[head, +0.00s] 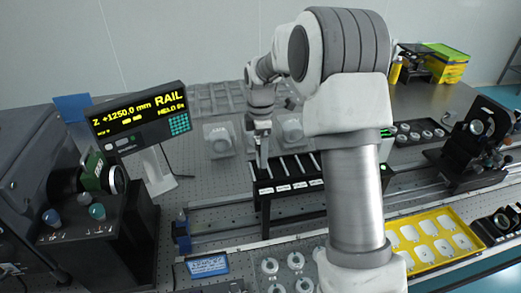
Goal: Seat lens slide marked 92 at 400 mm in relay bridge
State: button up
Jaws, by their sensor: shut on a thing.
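My gripper (261,127) is in the middle of the head view, pointing down, shut on a thin grey slide (264,152). The slide is upright at the left end of a black slotted holder (268,201). Its lower end is at or just above the holder's top; I cannot tell if it is in a slot. The number on the slide is not readable. The holder has several slots and small white labels along its front, too small to read. I cannot tell whether it is the relay bridge. My arm hides the holder's right part.
A display (140,117) at the left reads Z +1250.0 mm and RAIL. A rail (225,226) runs across the table (215,185). Pale mounts (218,140) stand behind the gripper. A yellow tray (463,253) lies front right, dark optics (475,140) far right.

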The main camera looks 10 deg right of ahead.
jog(key=shift+f, duration=0.15)
jog(key=o, duration=1.3)
jog(key=shift+c, duration=0.2)
jog(key=shift+r+p, duration=3.7)
jog(key=shift+r, duration=1.3)
